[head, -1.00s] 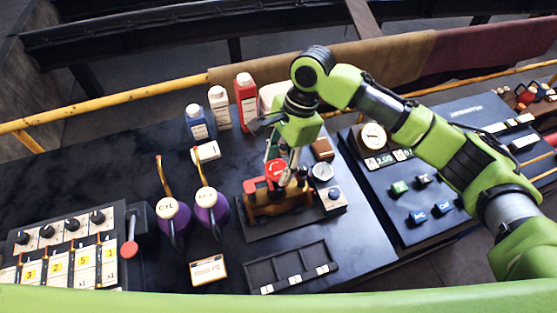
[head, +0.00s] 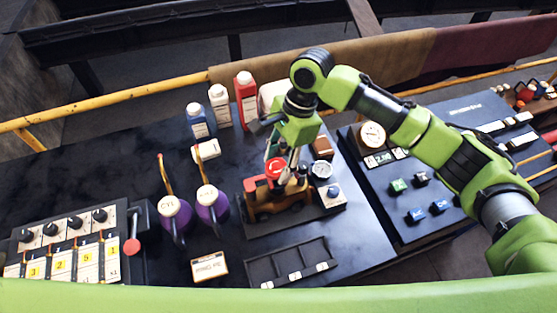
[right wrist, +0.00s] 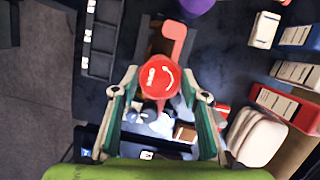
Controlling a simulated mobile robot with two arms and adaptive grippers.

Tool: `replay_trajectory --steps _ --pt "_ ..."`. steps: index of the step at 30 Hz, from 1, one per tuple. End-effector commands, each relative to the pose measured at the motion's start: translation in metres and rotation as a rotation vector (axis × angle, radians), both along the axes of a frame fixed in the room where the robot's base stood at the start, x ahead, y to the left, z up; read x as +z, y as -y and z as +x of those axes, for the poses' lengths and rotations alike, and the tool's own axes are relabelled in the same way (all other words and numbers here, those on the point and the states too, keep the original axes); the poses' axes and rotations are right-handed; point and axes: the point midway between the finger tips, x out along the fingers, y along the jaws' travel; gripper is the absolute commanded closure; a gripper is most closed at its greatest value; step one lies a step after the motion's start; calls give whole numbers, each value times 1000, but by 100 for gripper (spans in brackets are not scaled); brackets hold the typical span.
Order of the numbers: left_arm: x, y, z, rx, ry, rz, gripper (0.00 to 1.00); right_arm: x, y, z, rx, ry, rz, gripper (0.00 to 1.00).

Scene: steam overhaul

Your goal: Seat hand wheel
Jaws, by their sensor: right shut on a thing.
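The hand wheel (right wrist: 160,77) is a round red disc with white marks. In the right wrist view it sits between the fingertips of my right gripper (right wrist: 162,88), which is shut on it. In the head view the red wheel (head: 275,167) shows just above a small yellow-brown model engine (head: 270,203) with red parts, and my right gripper (head: 283,160) comes down over it. Whether the wheel touches the engine cannot be told, as the gripper and wheel hide the spot. My left gripper is not in view.
The engine stands on a dark base with a round gauge (head: 322,170) to its right. Bottles (head: 246,98) stand behind it, two purple oil cans (head: 212,207) to the left. An empty-looking divided tray (head: 290,264) lies in front. A control panel (head: 420,190) is at the right.

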Motion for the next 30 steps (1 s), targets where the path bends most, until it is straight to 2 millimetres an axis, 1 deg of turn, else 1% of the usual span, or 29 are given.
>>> replay_trajectory --steps 11,24,30 --pt "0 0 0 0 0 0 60 -1 0 0 0 0 1 89" --pt "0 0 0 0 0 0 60 -12 -1 0 0 1 2 89" --pt "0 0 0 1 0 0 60 -13 -1 0 0 1 2 89"
